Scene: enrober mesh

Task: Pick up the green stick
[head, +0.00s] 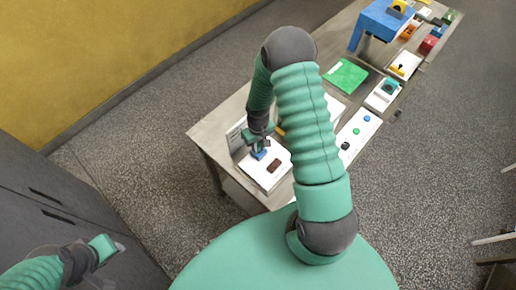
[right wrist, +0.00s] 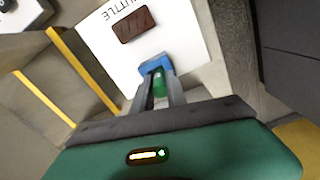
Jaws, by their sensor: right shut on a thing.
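The green stick (right wrist: 159,86) shows in the right wrist view as a small upright piece between my right gripper's fingers. My right gripper (right wrist: 160,82) is shut on it. A blue holder (right wrist: 155,65) is just beyond the stick; I cannot tell whether the stick still touches it. In the head view my right gripper (head: 259,146) is right above the blue holder (head: 259,155) on a white board (head: 263,182), and it hides the stick. My left gripper (head: 103,248) is at the lower left, away from the table; its opening is unclear.
A brown block (head: 274,166) lies on the same board, which also shows in the right wrist view (right wrist: 185,35). The table (head: 207,132) holds a green mat (head: 345,76), a white panel with buttons (head: 359,134) and a blue stand (head: 381,20). Dark cabinets (head: 50,215) stand at left.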

